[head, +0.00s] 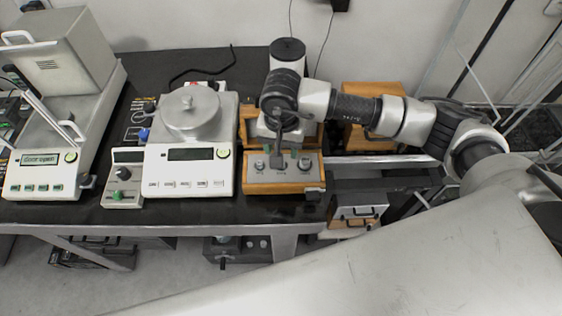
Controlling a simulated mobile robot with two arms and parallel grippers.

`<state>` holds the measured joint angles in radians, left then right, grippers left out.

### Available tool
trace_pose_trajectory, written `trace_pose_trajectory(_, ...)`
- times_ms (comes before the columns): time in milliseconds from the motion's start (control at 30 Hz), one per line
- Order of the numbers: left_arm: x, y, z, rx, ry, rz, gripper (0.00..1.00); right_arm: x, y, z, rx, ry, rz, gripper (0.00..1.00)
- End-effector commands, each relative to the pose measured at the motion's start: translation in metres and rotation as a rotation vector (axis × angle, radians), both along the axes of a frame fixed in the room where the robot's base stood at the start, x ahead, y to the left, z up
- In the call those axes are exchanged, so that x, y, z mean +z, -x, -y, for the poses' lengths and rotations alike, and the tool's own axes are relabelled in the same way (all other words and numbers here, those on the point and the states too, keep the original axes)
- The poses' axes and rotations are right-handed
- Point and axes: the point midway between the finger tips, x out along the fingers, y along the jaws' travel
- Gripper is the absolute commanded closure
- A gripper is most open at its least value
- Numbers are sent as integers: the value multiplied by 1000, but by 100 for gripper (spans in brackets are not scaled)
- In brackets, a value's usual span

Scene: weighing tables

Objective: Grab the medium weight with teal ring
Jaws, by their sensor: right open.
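A wooden weight block (284,184) sits near the front right of the black table. Several small metal weights stand in it, among them a left one (260,164) and a right one (304,163). They are too small for me to make out a teal ring. My right gripper (278,158) points down over the back of the block, between these two weights. It is open, and its fingers partly hide what stands below and behind it. I cannot tell whether it touches a weight. My left gripper is not in view.
A balance (188,182) with a round lidded pan stands left of the block, with a small grey unit (125,180) beside it. A larger boxed balance (42,172) is at the far left. A wooden box (372,98) stands behind my right arm. A black cable lies at the back.

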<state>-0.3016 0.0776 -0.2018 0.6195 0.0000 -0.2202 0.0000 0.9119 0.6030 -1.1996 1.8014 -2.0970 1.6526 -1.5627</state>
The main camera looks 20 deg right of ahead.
Motion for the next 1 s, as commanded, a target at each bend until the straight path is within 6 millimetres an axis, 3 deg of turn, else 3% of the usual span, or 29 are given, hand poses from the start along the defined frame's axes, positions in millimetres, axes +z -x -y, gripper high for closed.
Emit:
trace_pose_trajectory(167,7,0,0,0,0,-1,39,-12,0,0,0,-1,-3,50)
trace_pose_trajectory(433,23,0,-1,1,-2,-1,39,-51,-1,0,-1,-2,-4,50)
trace_pose_trajectory(733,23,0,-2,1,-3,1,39,-58,-1,0,0,-2,0,50)
trace_pose_trajectory(1000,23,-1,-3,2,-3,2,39,-58,-2,0,0,-2,0,89)
